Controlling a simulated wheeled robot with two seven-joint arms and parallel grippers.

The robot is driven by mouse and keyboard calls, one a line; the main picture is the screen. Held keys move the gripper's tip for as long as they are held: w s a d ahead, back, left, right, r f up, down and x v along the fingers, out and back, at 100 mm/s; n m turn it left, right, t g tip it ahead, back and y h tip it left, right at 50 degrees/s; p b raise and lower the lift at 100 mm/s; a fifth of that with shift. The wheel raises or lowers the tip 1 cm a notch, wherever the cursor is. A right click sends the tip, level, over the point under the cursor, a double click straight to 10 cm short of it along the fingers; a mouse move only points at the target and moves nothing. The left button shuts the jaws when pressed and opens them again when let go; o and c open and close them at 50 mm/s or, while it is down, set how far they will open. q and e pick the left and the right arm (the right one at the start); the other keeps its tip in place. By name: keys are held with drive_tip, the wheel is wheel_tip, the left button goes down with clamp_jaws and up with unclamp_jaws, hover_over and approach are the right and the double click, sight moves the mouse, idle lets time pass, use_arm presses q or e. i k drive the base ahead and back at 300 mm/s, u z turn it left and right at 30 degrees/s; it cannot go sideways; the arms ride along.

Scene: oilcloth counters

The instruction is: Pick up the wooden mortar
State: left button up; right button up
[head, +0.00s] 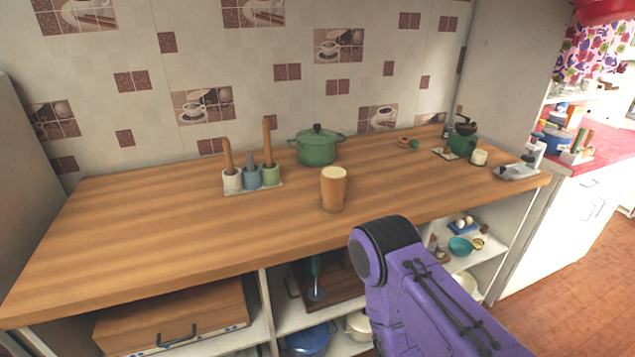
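The wooden mortar (333,191) appears to be the tan, tapered wooden cup with a pale top, standing upright near the front middle of the wooden counter (150,235). Nothing is touching it. A purple link of my arm, with a dark round joint, comes in from the lower right. It shows in front of the counter's front edge, just right of and below the mortar. No gripper fingers show in this view, so neither gripper can be seen.
A tray (277,186) with white, blue and green pots holding upright handles stands left of the mortar. A green lidded pot (317,149) is behind it. A green grinder (462,143) and a white cup (479,157) stand at right. The counter's left side is clear.

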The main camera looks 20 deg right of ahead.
sight(333, 190)
drive_tip(key=i, duration=0.15)
drive_tip(key=z, duration=1.15)
